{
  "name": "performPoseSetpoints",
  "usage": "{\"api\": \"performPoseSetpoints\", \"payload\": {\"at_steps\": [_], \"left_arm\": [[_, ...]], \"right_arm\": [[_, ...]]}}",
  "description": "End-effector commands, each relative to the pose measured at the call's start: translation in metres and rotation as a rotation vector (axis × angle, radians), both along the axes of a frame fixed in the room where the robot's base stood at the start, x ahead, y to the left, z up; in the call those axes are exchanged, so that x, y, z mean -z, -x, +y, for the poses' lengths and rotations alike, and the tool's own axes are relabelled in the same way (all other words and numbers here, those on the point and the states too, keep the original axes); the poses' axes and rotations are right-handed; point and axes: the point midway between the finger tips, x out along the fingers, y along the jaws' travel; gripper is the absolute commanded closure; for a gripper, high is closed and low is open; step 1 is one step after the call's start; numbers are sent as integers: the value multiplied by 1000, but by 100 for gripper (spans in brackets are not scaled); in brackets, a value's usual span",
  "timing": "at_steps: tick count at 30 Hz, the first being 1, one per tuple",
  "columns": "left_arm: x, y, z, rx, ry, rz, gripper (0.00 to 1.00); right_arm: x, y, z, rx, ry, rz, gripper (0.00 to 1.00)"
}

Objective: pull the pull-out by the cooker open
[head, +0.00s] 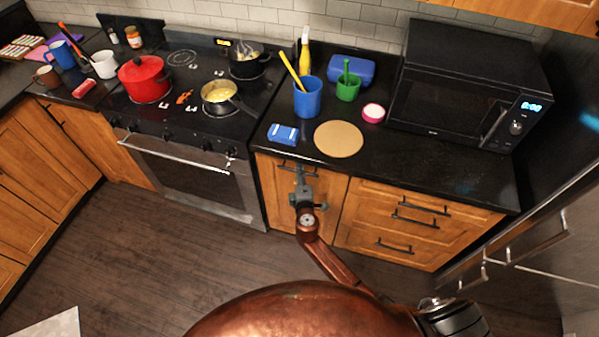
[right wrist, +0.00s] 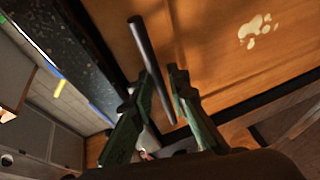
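The pull-out is the narrow wooden front (head: 328,198) just right of the cooker (head: 190,165), under the black worktop. It looks shut, level with the drawers beside it. Its dark bar handle (head: 286,165) lies near its top edge. My right gripper (head: 300,176) is at this handle, reaching up from below. In the right wrist view the handle (right wrist: 148,60) runs between the two green fingers of my right gripper (right wrist: 162,85). The fingers are close to the bar; whether both press on it cannot be told. My left gripper is not in view.
Wooden drawers (head: 420,225) with dark handles stand right of the pull-out, then a fridge (head: 545,235) with metal handles. The worktop above holds a blue box (head: 283,134), a round board (head: 339,139) and a microwave (head: 465,90). The floor (head: 150,250) in front is clear.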

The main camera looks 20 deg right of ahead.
Motion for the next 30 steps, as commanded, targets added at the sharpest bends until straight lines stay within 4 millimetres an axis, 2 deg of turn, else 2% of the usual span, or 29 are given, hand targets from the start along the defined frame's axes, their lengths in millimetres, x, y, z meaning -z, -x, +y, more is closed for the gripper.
{"api": "performPoseSetpoints", "payload": {"at_steps": [7, 30], "left_arm": [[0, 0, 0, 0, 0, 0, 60], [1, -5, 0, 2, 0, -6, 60]], "right_arm": [[0, 0, 0, 0, 0, 0, 100], [1, 2, -2, 8, -1, 1, 100]]}}
